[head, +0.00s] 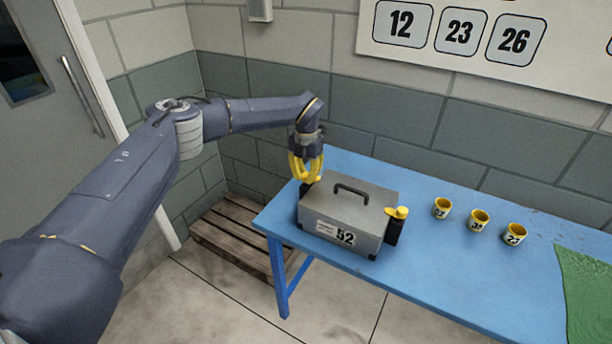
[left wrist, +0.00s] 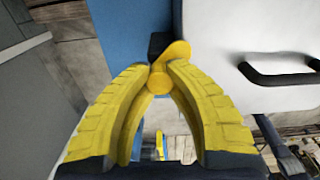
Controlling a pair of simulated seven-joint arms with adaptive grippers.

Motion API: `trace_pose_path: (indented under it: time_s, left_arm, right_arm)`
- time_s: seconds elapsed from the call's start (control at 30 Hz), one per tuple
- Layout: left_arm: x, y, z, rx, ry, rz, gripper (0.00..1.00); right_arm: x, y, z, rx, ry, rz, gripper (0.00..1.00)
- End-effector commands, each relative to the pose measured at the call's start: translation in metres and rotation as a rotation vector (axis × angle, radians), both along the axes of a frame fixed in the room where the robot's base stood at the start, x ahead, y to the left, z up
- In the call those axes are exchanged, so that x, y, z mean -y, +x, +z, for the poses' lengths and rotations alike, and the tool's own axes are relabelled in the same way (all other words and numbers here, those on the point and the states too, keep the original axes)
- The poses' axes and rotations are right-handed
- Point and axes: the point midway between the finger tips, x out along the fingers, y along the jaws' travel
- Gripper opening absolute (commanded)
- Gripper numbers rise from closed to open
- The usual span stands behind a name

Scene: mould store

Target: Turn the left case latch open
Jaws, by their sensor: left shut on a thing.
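The grey case (head: 345,205) stands closed on the blue table, with a black handle on its lid and a label reading 52. My left gripper (head: 305,177) points down at the case's left side. In the left wrist view its yellow fingers (left wrist: 160,78) are shut on the left latch's yellow lever (left wrist: 174,52). The lever slants up and right from its round hub, over a black body. In the head view the fingers mostly hide this latch. The right latch (head: 398,213), black with a yellow lever, is on the case's right side. My right gripper is out of view.
Three small yellow numbered cups (head: 479,219) stand in a row to the right of the case. A green mat (head: 590,290) lies at the table's right. A wooden pallet (head: 235,235) is on the floor at left. The blue table (head: 430,265) is clear in front of the cups.

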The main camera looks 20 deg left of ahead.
Motion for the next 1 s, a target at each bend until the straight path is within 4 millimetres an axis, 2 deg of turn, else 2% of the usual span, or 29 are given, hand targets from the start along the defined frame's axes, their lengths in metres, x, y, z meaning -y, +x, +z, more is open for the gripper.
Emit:
trace_pose_path:
  time_s: [0.6,1.0]
  left_arm:
    - [0.0000,0.0000,0.0001,0.000,0.000,0.544,0.00]
    - [-0.0001,0.0000,0.0000,0.000,0.000,0.734,0.00]
  right_arm:
    - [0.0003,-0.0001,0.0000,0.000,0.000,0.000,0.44]
    - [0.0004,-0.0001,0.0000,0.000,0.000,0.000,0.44]
